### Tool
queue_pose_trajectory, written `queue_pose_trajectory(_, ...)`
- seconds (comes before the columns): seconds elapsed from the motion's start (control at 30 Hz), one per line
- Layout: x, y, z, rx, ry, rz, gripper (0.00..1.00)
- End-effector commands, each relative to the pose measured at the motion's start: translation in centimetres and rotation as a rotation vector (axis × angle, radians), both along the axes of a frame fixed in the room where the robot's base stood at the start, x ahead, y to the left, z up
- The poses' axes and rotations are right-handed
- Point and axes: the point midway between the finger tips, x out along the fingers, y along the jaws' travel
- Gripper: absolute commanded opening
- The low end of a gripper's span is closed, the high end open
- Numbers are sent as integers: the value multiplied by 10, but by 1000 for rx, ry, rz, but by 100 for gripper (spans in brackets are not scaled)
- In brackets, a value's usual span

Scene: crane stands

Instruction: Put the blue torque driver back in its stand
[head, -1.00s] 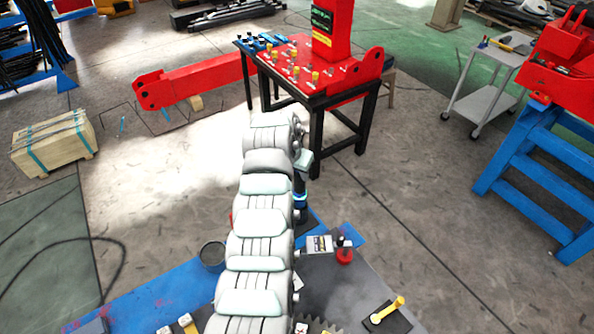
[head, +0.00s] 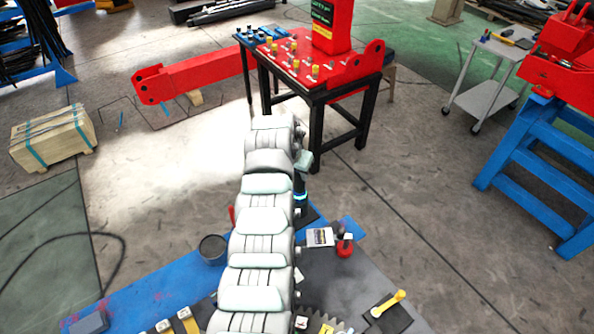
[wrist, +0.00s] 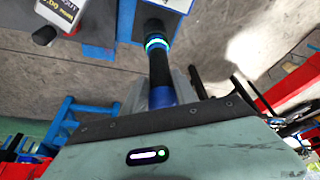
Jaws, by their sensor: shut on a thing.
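The blue torque driver (wrist: 161,75) has a dark body, a blue part near my gripper and a glowing ring. It also shows in the head view (head: 300,197), below the end of my arm. My gripper (wrist: 162,98) is shut on it; the fingers are partly hidden behind the wrist housing. The driver's far end appears over or at a blue block (wrist: 127,22), which may be its stand. Whether it is seated in it or just above it I cannot tell. In the head view my arm hides part of this spot.
A small labelled box (head: 319,237) and a red-based knob (head: 345,246) stand right of the driver. A dark round cup (head: 212,249) is left of my arm. A yellow-handled lever (head: 388,305) is at front right. A red-topped table (head: 310,68) stands beyond.

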Motion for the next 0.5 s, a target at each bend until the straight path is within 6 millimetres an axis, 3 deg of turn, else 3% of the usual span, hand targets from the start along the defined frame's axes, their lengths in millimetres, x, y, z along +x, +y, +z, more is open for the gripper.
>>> queue_pose_trajectory(0.03,1,0,0,0,-5,0,0)
queue_pose_trajectory(0.07,1,0,0,0,-5,0,36)
queue_pose_trajectory(0.33,1,0,0,0,-2,-1,58)
queue_pose_trajectory(0.5,0,0,-1,0,-1,0,60)
